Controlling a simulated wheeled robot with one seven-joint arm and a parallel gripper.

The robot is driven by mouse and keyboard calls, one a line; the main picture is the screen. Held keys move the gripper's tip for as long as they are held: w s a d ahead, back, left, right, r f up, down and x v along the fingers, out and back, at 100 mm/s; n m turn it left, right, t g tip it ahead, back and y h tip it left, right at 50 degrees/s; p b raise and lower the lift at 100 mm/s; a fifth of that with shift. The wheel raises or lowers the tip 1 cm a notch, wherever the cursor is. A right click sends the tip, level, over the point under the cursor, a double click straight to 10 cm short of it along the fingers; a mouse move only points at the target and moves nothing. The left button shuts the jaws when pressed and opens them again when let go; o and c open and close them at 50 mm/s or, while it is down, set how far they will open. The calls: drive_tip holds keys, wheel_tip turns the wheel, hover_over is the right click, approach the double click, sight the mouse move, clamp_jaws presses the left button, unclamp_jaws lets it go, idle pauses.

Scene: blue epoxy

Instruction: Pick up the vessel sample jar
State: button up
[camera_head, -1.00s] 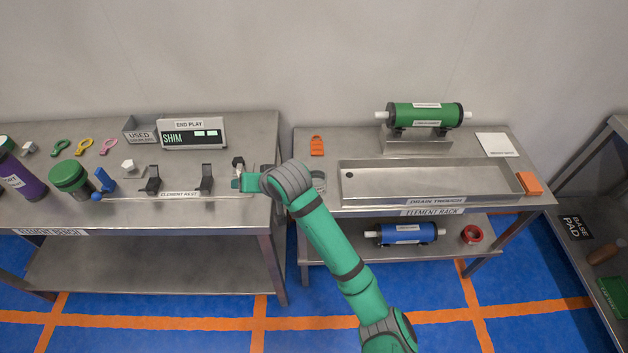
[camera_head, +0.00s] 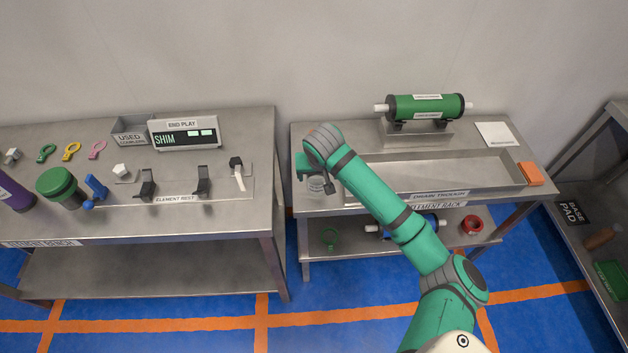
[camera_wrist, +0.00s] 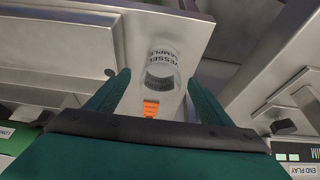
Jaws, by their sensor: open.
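The vessel sample jar is a clear, glassy cylinder with a "VESSEL SAMPLE" label (camera_wrist: 160,64). In the wrist view it stands ahead of my gripper (camera_wrist: 158,78), between the lines of the two green fingers. My gripper is open, and I see no contact with the jar. In the head view the jar (camera_head: 317,185) is at the left end of the right-hand table, partly hidden by my gripper (camera_head: 304,170), which is just above and beside it.
The drain trough (camera_head: 440,172) lies right of the jar. An orange piece (camera_wrist: 150,108) shows near the jar in the wrist view. A gap separates the left table (camera_head: 215,222) from the right one. A green cylinder (camera_head: 427,106) stands behind the trough.

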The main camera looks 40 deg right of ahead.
drive_tip(key=shift+s+d+f, duration=0.1)
drive_tip(key=shift+d+f, duration=0.1)
drive_tip(key=shift+d, duration=0.1)
drive_tip(key=shift+d+f, duration=0.1)
drive_tip(key=shift+f, duration=0.15)
drive_tip(key=w+f, duration=0.1)
drive_tip(key=f, duration=0.1)
drive_tip(key=w+f, duration=0.1)
drive_tip(key=f, duration=0.1)
drive_tip(key=shift+w+d+f, duration=0.1)
drive_tip(key=shift+w+d, duration=0.15)
drive_tip(key=shift+w, duration=0.1)
drive_tip(key=shift+w+a, duration=0.15)
drive_tip(key=shift+a, duration=0.1)
drive_tip(key=c, duration=1.1)
drive_tip(key=shift+d, duration=0.15)
drive_tip(key=shift+c, duration=0.7)
drive_tip(key=shift+s+d, duration=0.2)
drive_tip(key=shift+s, duration=0.1)
drive_tip(key=shift+a+r, duration=0.1)
drive_tip(key=shift+r, duration=0.55)
drive_tip(key=s+a+r, duration=0.8)
drive_tip(key=s+r, duration=0.3)
drive_tip(key=shift+s+r, duration=0.2)
drive_tip(key=shift+r, duration=0.2)
